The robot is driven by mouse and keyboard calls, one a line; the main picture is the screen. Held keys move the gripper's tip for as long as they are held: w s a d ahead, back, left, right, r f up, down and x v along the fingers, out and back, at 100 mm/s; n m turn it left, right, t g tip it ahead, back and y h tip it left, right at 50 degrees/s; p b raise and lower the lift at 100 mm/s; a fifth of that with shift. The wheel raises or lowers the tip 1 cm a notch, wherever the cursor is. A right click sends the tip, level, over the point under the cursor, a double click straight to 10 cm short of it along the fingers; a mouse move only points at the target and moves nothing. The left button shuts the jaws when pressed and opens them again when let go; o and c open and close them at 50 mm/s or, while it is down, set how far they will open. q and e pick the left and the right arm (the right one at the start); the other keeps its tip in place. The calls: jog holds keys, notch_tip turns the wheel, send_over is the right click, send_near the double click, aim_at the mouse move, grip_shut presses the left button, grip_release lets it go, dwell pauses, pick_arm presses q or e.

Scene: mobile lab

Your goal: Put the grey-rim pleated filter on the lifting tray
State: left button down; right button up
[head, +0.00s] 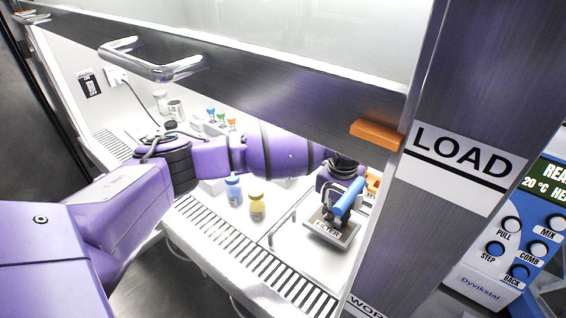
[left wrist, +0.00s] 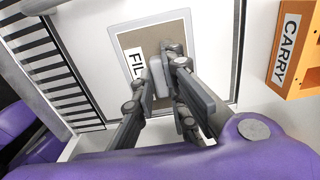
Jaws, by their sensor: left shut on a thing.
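The filter (head: 327,232) is a flat square with a pale grey rim, a brownish face and a FILTER label. It also shows in the left wrist view (left wrist: 133,45). My left gripper (head: 342,207) is over it inside the cabinet, pointing down. In the left wrist view, my left gripper (left wrist: 165,78) is shut on the grey block that stands up from the filter's middle. I cannot tell whether the filter touches the surface under it. I cannot pick out the lifting tray for sure. My right gripper is not in view.
An orange CARRY piece (left wrist: 290,50) stands right of the filter. A blue-capped bottle (head: 234,191) and a yellow bottle (head: 257,207) stand left. A slotted grille (head: 235,245) runs along the front. The sash (head: 270,75) hangs over my arm; the LOAD post (head: 450,150) stands right.

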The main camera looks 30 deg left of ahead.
pick_arm(q)
jog(key=shift+f, duration=1.3)
jog(key=shift+f, duration=0.1)
jog(key=c, duration=1.8)
grip_release()
jog(key=shift+o, duration=0.2)
notch_tip(320, 180, up, 12)
jog(key=shift+r+p, duration=0.2)
jog(key=shift+p, duration=0.15)
